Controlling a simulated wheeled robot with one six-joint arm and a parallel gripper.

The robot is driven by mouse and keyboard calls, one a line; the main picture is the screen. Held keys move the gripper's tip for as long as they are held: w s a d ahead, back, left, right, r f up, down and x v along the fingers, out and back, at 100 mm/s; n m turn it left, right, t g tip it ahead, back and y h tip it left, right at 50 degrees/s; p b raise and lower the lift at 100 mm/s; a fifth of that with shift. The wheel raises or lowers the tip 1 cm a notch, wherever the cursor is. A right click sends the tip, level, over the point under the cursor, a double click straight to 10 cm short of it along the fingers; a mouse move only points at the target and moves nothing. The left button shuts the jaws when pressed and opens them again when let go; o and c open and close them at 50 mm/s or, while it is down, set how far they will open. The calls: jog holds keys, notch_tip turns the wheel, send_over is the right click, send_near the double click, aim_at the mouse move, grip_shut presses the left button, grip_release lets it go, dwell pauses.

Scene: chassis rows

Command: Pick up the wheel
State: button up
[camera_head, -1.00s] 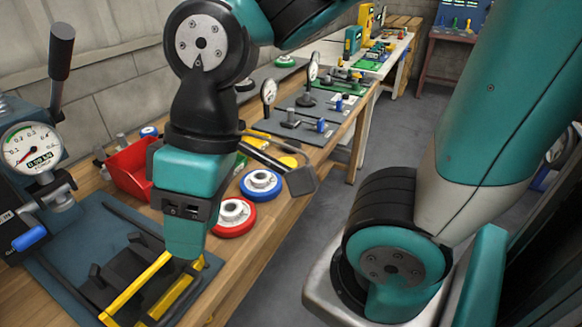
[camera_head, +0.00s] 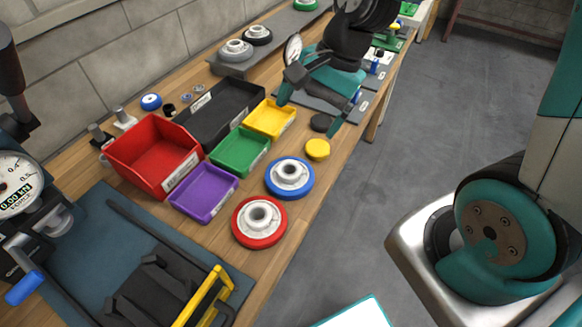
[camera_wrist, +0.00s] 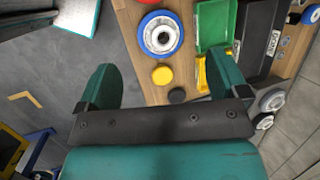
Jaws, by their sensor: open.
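Several wheels are in view, and I cannot tell which one the task means. A red wheel (camera_head: 242,228) with a pale hub lies flat near the bench's front edge. A blue wheel (camera_head: 272,182) lies just behind it and also shows in the wrist view (camera_wrist: 144,48). Two wheels with grey hubs, one grey (camera_head: 235,50) and one dark-rimmed (camera_head: 258,36), sit on a dark block; they also show at the right of the wrist view (camera_wrist: 272,100). My gripper (camera_head: 314,104) is open and empty, beyond the blue wheel. Its fingers (camera_wrist: 165,78) are spread apart.
Red (camera_head: 150,150), purple (camera_head: 204,192), green (camera_head: 240,152), yellow (camera_head: 270,118) and black (camera_head: 220,112) bins stand beside the wheels. A yellow disc (camera_head: 317,149) and a dark disc (camera_head: 322,123) lie near my gripper.

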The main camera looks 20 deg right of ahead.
jog(key=w+d+f+m+p, duration=0.2)
jog(key=w+d+f+m, duration=0.3)
jog(key=m, duration=0.5)
send_over(292, 165)
jog(key=s+d, duration=0.2)
jog(key=f, duration=1.1)
jog(key=shift+a, duration=0.25)
jog(key=shift+p+x, duration=1)
jog(key=shift+x, duration=1.8)
jog(key=shift+w+d, duration=0.1)
jog(key=shift+w, duration=0.05)
jog(key=c, duration=1.2)
jog(key=shift+c, duration=0.2)
jog(key=shift+r, duration=0.1)
